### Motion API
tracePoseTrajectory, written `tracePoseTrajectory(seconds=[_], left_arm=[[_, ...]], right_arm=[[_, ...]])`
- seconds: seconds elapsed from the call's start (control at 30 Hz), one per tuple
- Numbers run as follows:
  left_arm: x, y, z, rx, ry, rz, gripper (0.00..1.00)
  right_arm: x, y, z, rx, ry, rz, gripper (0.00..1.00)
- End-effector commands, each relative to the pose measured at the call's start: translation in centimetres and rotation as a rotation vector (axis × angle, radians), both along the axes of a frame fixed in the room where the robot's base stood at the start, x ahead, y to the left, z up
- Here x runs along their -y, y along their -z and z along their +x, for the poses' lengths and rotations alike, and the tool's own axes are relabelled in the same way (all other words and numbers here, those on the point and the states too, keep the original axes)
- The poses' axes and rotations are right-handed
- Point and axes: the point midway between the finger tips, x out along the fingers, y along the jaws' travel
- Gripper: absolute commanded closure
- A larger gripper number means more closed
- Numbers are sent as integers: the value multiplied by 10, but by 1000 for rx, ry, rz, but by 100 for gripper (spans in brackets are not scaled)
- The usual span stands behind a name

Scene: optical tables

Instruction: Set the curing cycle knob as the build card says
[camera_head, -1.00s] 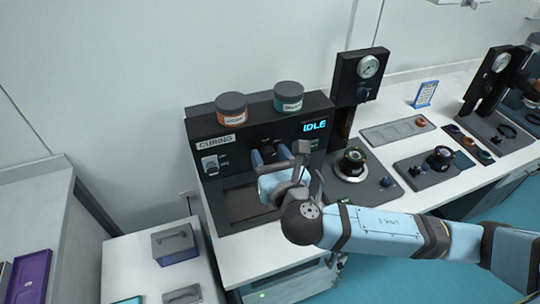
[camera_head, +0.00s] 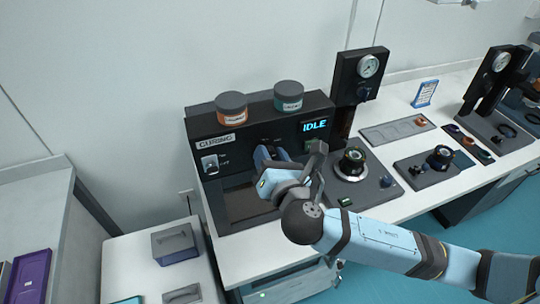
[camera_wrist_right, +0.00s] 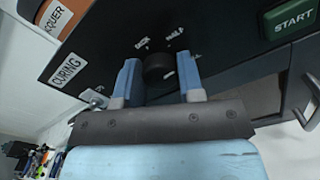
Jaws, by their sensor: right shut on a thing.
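The dark curing machine (camera_head: 228,128) stands on the white bench with a "CURING" label, and its display (camera_head: 315,126) reads "IDLE". The black round cycle knob (camera_wrist_right: 158,67) is on its front panel, with small white markings around it that are too small to read surely. My right gripper (camera_head: 268,154) is at the knob; in the wrist view its blue fingers (camera_wrist_right: 159,80) are on either side of it, shut on it. The knob is mostly hidden in the head view. A blue-framed card (camera_head: 424,93) stands at the back of the bench, its text unreadable. My left gripper is not in view.
An orange-labelled jar (camera_head: 232,107) and a teal-labelled jar (camera_head: 289,97) stand on the machine. A toggle switch (camera_head: 210,163) is left of the knob, and a green START button (camera_wrist_right: 291,18) is to its right. A gauge stand (camera_head: 361,75) rises at the right.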

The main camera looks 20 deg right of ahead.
Motion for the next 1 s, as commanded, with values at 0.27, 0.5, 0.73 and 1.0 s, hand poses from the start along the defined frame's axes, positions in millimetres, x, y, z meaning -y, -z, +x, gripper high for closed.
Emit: tracePoseTrajectory(seconds=[0.27, 0.5, 0.73, 1.0], left_arm=[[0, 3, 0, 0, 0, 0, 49], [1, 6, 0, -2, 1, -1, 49], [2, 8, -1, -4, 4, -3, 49], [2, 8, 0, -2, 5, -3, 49]], right_arm=[[1, 1, 0, -10, 2, 264, 88], [1, 1, 0, -16, 3, 458, 88], [1, 1, 0, -19, 2, 585, 88], [1, 0, 0, -20, 1, 656, 88]])
